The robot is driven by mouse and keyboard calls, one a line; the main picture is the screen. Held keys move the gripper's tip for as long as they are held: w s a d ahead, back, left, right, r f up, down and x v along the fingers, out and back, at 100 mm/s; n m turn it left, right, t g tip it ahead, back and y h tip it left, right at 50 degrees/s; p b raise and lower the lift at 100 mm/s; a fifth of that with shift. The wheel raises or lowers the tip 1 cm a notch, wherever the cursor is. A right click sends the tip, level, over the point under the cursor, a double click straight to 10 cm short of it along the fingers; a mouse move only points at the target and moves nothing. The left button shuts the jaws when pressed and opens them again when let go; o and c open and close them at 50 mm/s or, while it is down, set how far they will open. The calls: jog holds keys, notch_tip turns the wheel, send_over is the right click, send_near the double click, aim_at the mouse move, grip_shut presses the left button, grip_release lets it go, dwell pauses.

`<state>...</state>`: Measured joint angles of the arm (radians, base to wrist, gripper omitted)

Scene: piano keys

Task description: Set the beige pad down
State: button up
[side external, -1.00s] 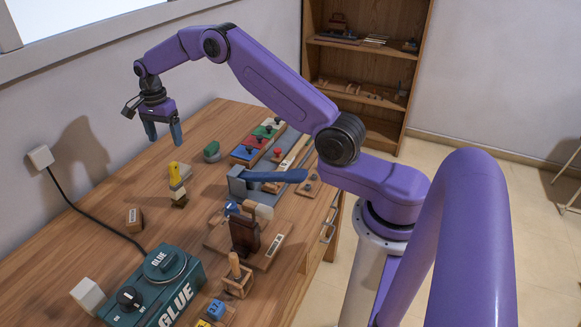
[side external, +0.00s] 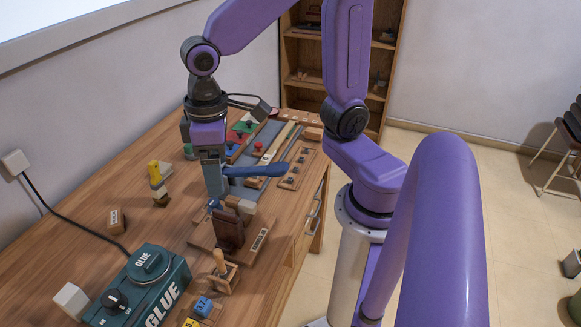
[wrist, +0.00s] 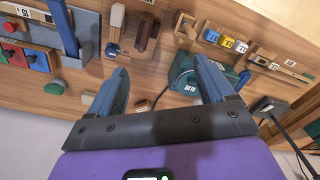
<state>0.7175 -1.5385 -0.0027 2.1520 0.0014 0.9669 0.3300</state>
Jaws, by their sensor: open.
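My gripper (side external: 214,188) points down over the middle of the bench in the side view. In the wrist view its two blue fingers stand wide apart, with nothing between them (wrist: 163,80). A small beige piece (side external: 243,206) sits at the top of a dark brown wooden block (side external: 230,232), just right of and below my fingers in the side view. I cannot tell for sure whether this piece is the beige pad. Whether my fingers touch anything is unclear; from the side one finger mostly covers the other.
A blue lever (side external: 258,170) lies close right of my fingers. A green glue box (side external: 140,290) stands at the front, and a yellow-topped block (side external: 157,180) at left. Red, blue and green blocks (side external: 235,140) lie behind. The left bench top (side external: 85,225) is mostly clear.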

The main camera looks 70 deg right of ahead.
jog(key=s+d+f+n, duration=0.1)
jog(key=s+d+n, duration=0.1)
jog(key=s, duration=0.4)
jog(key=s+d+n, duration=0.3)
jog(key=s+n, duration=0.2)
jog(key=s, duration=0.1)
jog(key=shift+d+f, duration=0.35)
jog(key=shift+f, duration=0.05)
dwell(0.3)
